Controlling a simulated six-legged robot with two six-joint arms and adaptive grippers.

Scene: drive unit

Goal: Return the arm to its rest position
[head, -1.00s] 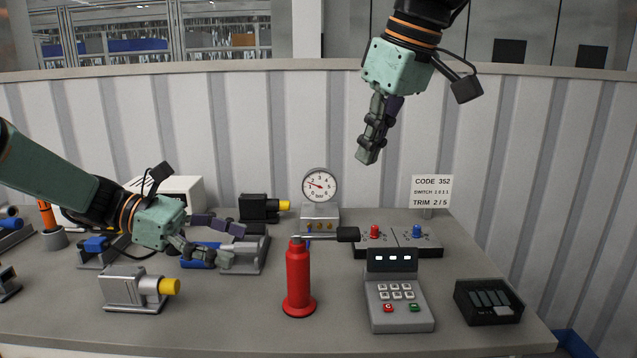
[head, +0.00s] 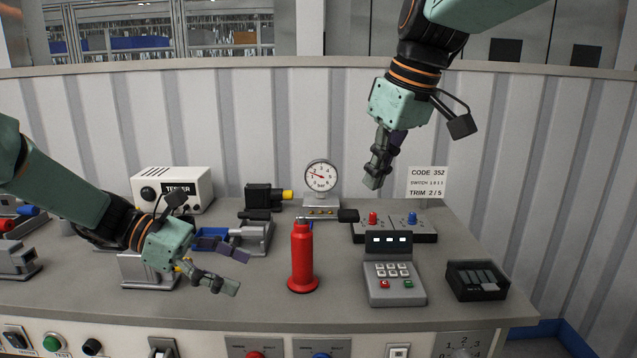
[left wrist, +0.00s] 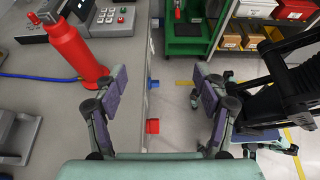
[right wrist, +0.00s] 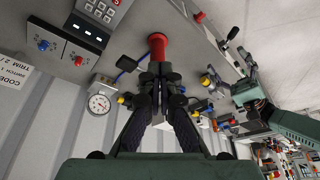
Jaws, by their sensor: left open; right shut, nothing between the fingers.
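My left gripper (head: 222,265) is open and empty, low over the front left of the bench, left of the red hand pump (head: 302,258). In the left wrist view its fingers (left wrist: 160,95) stand wide apart over the bench's front edge. My right gripper (head: 374,182) is shut and empty, raised in front of the wall panel, above the switch box (head: 395,233). In the right wrist view its fingers (right wrist: 160,80) are together, pointing toward the red pump. A grey unit (head: 140,270) is partly hidden behind my left gripper.
On the bench stand a keypad box (head: 394,284), a black tray (head: 477,281), a pressure gauge (head: 321,177), a white tester (head: 184,188) and a code sign (head: 428,182). Buttons and knobs line the bench front. The air around my right gripper is clear.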

